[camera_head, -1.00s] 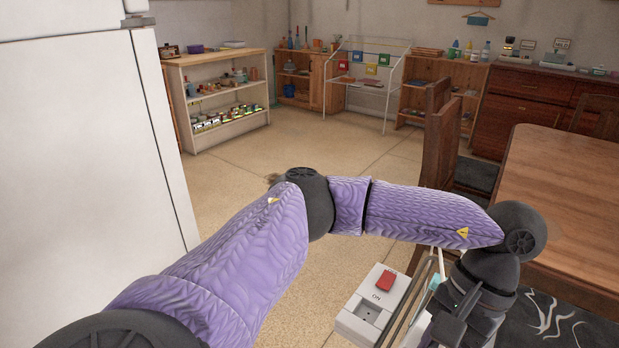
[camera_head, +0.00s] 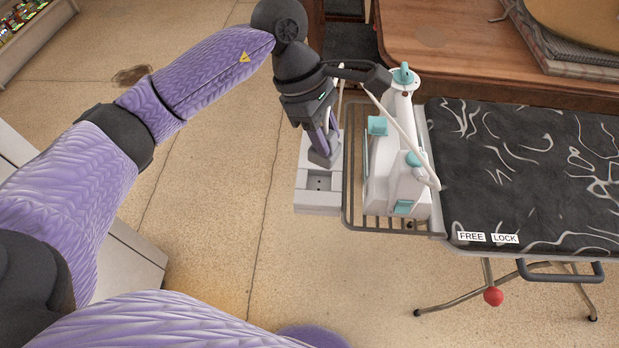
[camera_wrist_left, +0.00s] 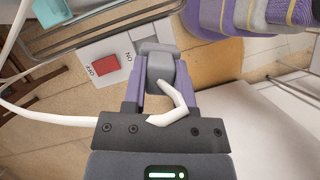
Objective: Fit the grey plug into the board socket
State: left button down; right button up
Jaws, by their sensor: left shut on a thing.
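My left gripper (camera_head: 324,150) is shut on the grey plug (camera_wrist_left: 166,70), which sits between its purple fingers in the left wrist view. A white cord (camera_wrist_left: 178,104) bends away from the plug. In the head view the plug (camera_head: 325,158) is over the pale board (camera_head: 318,204), just behind its socket (camera_head: 318,183); I cannot tell whether it touches the board. The socket holes show in the head view and are hidden in the wrist view. The board's red switch (camera_wrist_left: 105,65) shows beside the plug in the wrist view. My right gripper is not in view.
A white and teal iron (camera_head: 396,180) stands on a wire rack (camera_head: 352,190) right of the board. The ironing board (camera_head: 520,160) lies farther right. A wooden table (camera_head: 470,40) is behind. Open floor (camera_head: 215,200) lies left of the board.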

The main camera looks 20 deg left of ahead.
pick_arm(q)
jog(key=n, duration=0.1)
jog(key=n+t, duration=0.1)
jog(key=w+n, duration=0.1)
jog(key=shift+a+f+n, duration=0.25)
jog(key=shift+a+n, duration=0.05)
jog(key=shift+a, duration=0.05)
jog(key=shift+n+t, duration=0.4)
jog(key=shift+n, duration=0.2)
jog(key=f+b, duration=0.1)
jog(key=f, duration=0.2)
jog(key=f+b, duration=0.1)
jog(key=f, duration=0.3)
jog(key=f+b, duration=0.2)
jog(key=f, duration=0.1)
jog(key=shift+w+a+f, duration=0.2)
jog(key=shift+w, duration=0.05)
jog(key=shift+r, duration=0.15)
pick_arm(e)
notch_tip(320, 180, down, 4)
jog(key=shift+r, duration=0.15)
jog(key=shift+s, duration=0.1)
